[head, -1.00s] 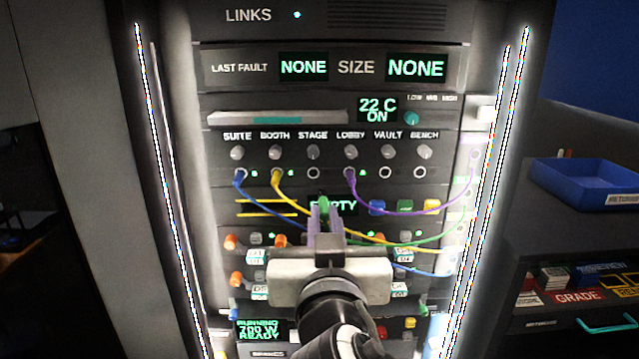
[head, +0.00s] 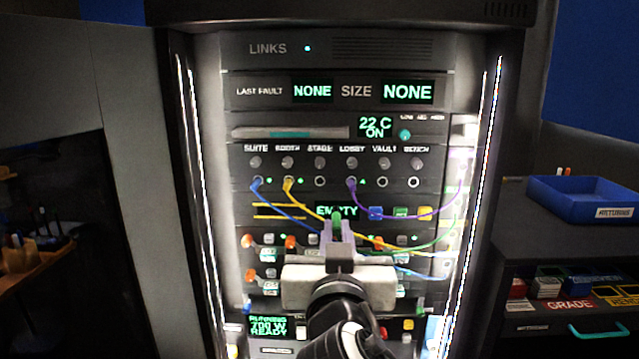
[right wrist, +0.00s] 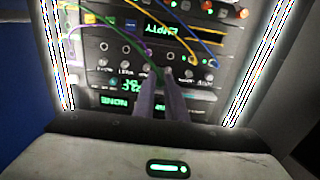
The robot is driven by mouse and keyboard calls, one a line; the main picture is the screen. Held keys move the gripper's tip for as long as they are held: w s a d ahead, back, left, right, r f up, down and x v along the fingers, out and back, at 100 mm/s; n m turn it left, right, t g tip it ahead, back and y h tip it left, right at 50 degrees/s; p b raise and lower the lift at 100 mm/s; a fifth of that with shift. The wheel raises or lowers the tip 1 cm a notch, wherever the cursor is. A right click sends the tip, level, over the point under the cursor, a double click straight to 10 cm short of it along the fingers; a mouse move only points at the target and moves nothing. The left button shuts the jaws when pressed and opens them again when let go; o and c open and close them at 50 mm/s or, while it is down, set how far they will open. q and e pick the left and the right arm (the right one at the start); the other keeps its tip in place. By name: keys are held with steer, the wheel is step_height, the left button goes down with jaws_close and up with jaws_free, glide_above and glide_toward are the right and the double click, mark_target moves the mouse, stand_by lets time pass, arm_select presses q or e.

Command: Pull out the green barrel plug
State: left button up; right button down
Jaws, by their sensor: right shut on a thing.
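The green barrel plug (head: 337,216) is in the tips of my right gripper (head: 338,228), in front of the panel just below the EMPTY display (head: 336,211). A green cable (head: 425,243) runs from the right side of the panel toward the gripper. The stage jack (head: 320,182) shows an open ring with no plug in it. In the right wrist view, which shows the panel upside down, the fingers (right wrist: 163,82) are closed together, with green at their tips. My left gripper is not in view.
Blue (head: 258,183), yellow (head: 288,184) and purple (head: 351,184) plugs sit in the suite, booth and lobby jacks. Their cables hang across the panel. Bright light strips edge the panel at both sides. A blue bin (head: 585,196) stands at the right.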

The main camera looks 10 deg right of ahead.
steer(key=w+b, duration=0.1)
steer(key=w, duration=0.8)
